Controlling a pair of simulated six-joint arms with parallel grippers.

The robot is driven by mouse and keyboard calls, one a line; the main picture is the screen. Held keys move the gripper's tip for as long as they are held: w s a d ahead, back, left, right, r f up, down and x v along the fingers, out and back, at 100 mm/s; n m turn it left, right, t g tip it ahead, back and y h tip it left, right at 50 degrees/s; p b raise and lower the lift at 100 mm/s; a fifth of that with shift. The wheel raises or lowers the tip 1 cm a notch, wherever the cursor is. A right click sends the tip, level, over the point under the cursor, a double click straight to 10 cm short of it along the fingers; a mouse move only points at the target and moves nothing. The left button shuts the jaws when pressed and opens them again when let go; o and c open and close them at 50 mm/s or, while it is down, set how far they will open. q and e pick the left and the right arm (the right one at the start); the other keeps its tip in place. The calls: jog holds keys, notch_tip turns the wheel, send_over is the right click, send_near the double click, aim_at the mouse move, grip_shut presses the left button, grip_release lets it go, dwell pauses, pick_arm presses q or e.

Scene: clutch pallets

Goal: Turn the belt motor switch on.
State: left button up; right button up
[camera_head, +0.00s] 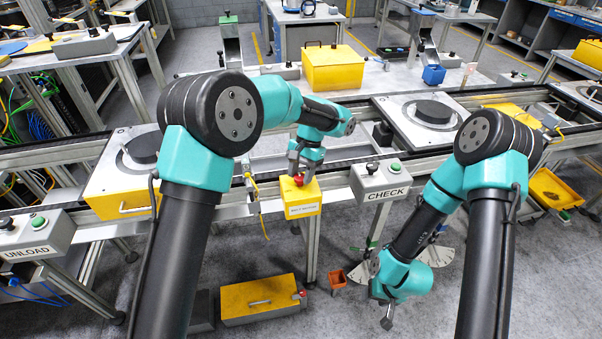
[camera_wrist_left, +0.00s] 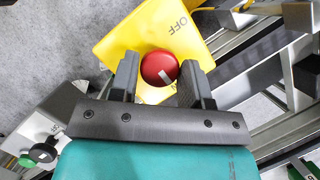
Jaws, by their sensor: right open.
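The belt motor switch is a yellow box (camera_head: 300,197) with a white label, mounted on the front of the conveyor in the head view. It has a red round knob (camera_wrist_left: 159,68) with a white mark, seen in the left wrist view. The word OFF shows on the yellow top (camera_wrist_left: 172,28). My left gripper (camera_wrist_left: 162,76) is open, with one finger on each side of the knob; I cannot tell whether they touch it. In the head view my left gripper (camera_head: 299,172) is right above the box. My right gripper (camera_head: 386,312) hangs low at the right, over the floor, empty.
A CHECK control box (camera_head: 380,181) stands just right of the switch, and an UNLOAD box (camera_head: 36,233) at the far left. The conveyor carries pallets with black discs (camera_head: 433,112).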

pick_arm(q)
jog(key=o, duration=0.3)
jog(key=shift+o, duration=0.2)
jog(key=shift+r, duration=0.1)
jog(key=v, duration=1.7)
jog(key=shift+w+d, duration=0.1)
